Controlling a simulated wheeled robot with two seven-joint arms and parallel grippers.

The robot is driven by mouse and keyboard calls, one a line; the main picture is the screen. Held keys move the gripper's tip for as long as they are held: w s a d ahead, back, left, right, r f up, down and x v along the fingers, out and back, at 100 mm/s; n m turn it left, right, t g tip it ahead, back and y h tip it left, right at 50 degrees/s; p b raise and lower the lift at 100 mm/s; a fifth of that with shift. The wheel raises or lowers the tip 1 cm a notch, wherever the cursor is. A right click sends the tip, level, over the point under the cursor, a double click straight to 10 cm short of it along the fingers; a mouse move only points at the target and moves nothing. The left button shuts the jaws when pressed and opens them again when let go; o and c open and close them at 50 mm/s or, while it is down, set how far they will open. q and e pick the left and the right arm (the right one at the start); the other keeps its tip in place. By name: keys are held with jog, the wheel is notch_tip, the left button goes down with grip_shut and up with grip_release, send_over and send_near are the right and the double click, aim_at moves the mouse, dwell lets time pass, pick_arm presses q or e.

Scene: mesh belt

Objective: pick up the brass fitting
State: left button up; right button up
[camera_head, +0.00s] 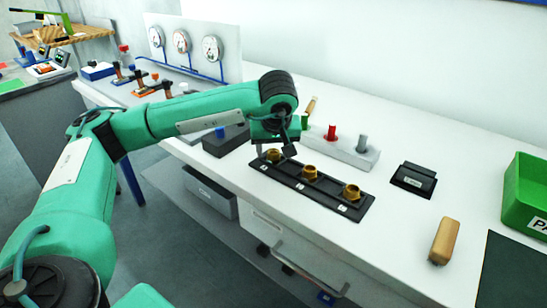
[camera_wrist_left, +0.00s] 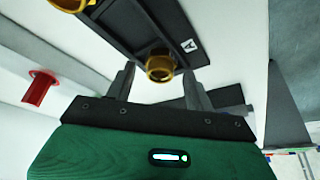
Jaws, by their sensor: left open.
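Three brass fittings stand in a row on a black strip holder (camera_head: 335,202) on the white bench. They are the left one (camera_head: 273,156), the middle one (camera_head: 309,172) and the right one (camera_head: 351,192). My left gripper (camera_head: 288,149) is at the left fitting and partly hides it. In the left wrist view the open jaws (camera_wrist_left: 159,72) have a brass fitting (camera_wrist_left: 160,67) beside the label A between their tips. I cannot tell how deep the fitting sits between the fingers. My right gripper is out of view.
A grey block with a red peg (camera_head: 331,133) and a grey peg stands behind the holder. A black box (camera_head: 413,180), a wooden-handled tool (camera_head: 444,242) and a green bin (camera_head: 525,195) are to the right. Gauges (camera_head: 181,41) stand at the back left.

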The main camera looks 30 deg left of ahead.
pick_arm(q)
jog(key=c, duration=1)
